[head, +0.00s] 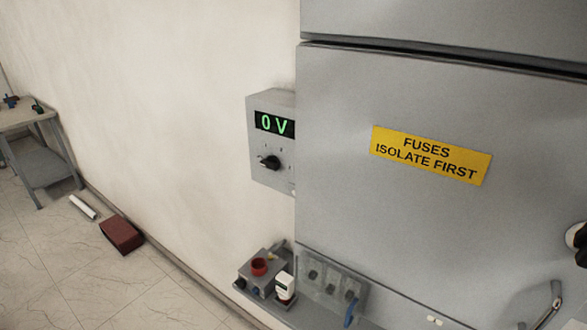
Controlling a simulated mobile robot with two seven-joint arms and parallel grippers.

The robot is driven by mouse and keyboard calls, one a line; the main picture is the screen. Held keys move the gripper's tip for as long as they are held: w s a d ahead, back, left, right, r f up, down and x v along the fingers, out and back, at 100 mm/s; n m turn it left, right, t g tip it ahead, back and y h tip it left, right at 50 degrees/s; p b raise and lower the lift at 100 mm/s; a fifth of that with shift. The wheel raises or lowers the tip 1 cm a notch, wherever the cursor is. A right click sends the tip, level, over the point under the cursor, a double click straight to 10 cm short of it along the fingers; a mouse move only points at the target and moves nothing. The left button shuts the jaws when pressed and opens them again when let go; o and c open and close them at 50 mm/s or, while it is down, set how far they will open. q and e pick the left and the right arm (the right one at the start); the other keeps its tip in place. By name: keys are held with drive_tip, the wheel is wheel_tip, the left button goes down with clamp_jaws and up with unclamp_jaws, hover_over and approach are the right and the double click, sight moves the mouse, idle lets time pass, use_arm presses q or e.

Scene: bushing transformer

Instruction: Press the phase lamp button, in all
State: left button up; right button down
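No control marked as the phase lamp button can be made out. A grey wall box (270,150) has a green "0 V" display (274,124) and a black rotary knob (269,162). Below it, a small grey box (262,272) with a round red top part (260,266) stands on a low ledge. Neither of my grippers can be identified in the head view.
A large grey cabinet (430,230) with a yellow "FUSES ISOLATE FIRST" label (432,155) fills the right. A dark red block (122,235) and a white bar (83,207) lie on the floor near a table (38,116).

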use_arm(q)
clamp_jaws()
idle(1.4)
